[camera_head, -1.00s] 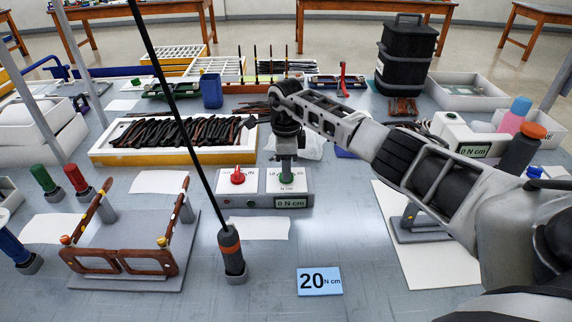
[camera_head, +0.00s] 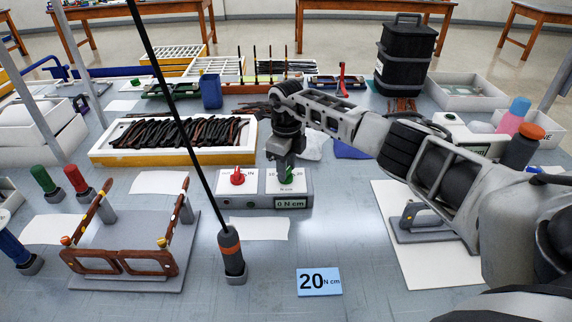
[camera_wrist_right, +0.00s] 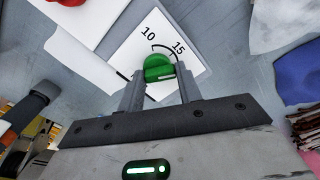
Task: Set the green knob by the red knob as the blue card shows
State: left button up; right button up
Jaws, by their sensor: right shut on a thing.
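The green knob (camera_head: 286,175) sits on a white dial plate on the right half of a grey box, beside the red knob (camera_head: 237,176). My right gripper (camera_head: 286,166) comes down from above and is shut on the green knob. In the right wrist view the green knob (camera_wrist_right: 158,68) is between the fingers, with the marks 10 and 15 beyond it. The box's small display (camera_head: 291,203) reads 0 N cm. My left gripper is not in view.
A screwdriver with a black and orange handle (camera_head: 231,252) stands front left of the box. Brown glasses frames on a grey stand (camera_head: 130,280) are at the left. A tray of dark temples (camera_head: 100,155) lies behind. The table around the blue card is clear.

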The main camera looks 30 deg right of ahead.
jog(key=m+p, duration=0.1)
jog(key=m, duration=0.4)
jog(key=shift+s+m, duration=0.1)
jog(key=shift+m, duration=0.6)
jog(key=o, duration=1)
jog(key=shift+r, duration=0.1)
notch_tip(320, 180, up, 16)
jog(key=b, duration=0.1)
